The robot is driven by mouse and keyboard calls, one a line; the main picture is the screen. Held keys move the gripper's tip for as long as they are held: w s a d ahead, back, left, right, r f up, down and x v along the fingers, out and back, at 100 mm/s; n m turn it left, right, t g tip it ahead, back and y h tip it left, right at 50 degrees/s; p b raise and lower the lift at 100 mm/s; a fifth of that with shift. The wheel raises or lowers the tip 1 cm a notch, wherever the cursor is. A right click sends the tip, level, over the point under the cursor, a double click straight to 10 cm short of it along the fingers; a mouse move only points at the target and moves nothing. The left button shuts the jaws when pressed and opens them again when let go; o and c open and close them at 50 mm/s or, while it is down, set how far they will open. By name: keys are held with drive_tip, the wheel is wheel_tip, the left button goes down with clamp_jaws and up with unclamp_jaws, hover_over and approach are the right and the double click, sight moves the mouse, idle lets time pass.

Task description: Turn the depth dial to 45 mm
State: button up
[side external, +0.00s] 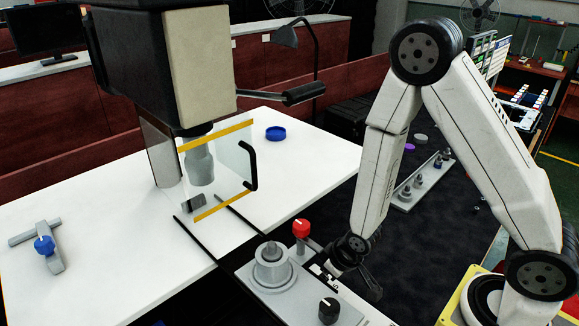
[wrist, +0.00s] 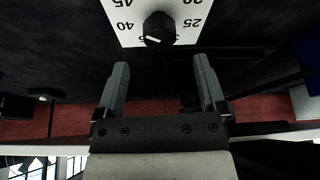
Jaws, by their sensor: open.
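The dial is a black round knob (wrist: 158,27) on a white scale plate (wrist: 180,40) at the top of the wrist view. Readable numbers are 45 and 40 on the left and 25 on the right; others are cut off or partly hidden by the knob. A short white mark on the knob sits at its lower left. My gripper (wrist: 161,63) is open and empty, its two fingers apart below the knob and not touching it.
The grey panel (side external: 262,300) carries a stepped grey cylinder (side external: 271,262), a red knob (side external: 301,228) and another black knob (side external: 328,310). A machine head with a clear guard (side external: 225,170) stands over the white table (side external: 100,270). A blue-knobbed clamp (side external: 45,246) lies left.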

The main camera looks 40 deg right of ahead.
drive_tip(key=shift+v, duration=1.35)
drive_tip(key=shift+r, duration=0.1)
drive_tip(key=s+d+r+m+g, duration=0.1)
drive_tip(key=s+d+r, duration=0.2)
drive_tip(key=r, duration=0.9)
drive_tip(key=shift+d+g+h, duration=0.3)
drive_tip(key=shift+d+g, duration=0.1)
drive_tip(key=shift+d, duration=0.15)
